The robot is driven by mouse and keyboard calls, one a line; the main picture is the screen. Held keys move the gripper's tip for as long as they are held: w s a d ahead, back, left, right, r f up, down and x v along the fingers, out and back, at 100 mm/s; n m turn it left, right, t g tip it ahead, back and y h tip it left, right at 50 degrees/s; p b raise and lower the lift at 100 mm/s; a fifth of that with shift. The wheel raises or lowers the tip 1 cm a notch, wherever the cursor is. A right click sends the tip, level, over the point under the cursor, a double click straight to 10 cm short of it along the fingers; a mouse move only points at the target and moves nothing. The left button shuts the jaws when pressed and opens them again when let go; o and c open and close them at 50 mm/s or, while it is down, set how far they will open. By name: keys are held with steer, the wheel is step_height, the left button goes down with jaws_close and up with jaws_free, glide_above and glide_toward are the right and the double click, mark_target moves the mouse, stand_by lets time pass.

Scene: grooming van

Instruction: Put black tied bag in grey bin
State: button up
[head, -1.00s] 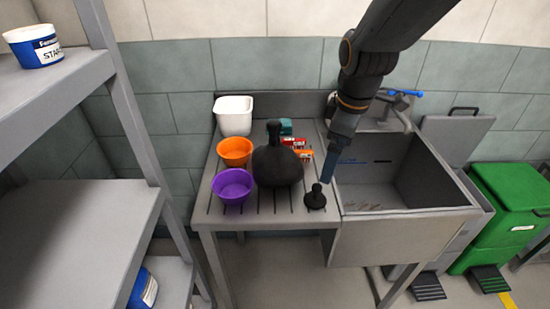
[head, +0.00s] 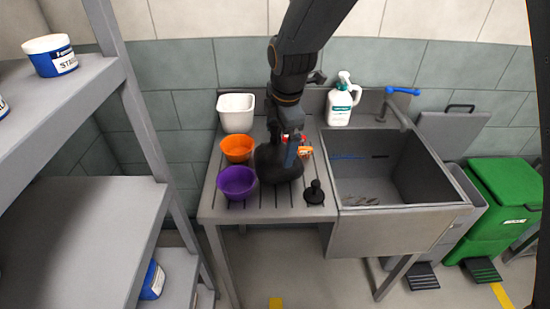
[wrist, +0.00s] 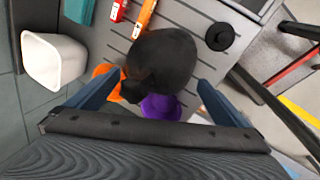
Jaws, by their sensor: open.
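The black tied bag (head: 275,168) stands on the ribbed drainboard left of the sink. Its round body (wrist: 165,55) fills the middle of the wrist view, with the tied neck (wrist: 131,91) towards the camera. My gripper (head: 291,152) is over the bag and hides its neck in the head view. In the wrist view my gripper (wrist: 155,100) is open, with its two blue fingers well apart and the neck between them. I cannot tell whether they touch it. The grey bin (head: 474,200) stands right of the sink, its lid (head: 452,134) raised; its inside is hidden.
Orange (head: 236,149) and purple (head: 236,183) bowls stand close left of the bag. A white bottle (head: 341,103) stands behind the sink (head: 390,222). A green bin (head: 508,200) is far right.

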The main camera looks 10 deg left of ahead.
mark_target(275, 151)
steer(key=shift+p+x, duration=0.5)
steer(key=shift+x, duration=0.95)
steer(key=shift+c, duration=0.4)
steer(key=c, duration=1.7)
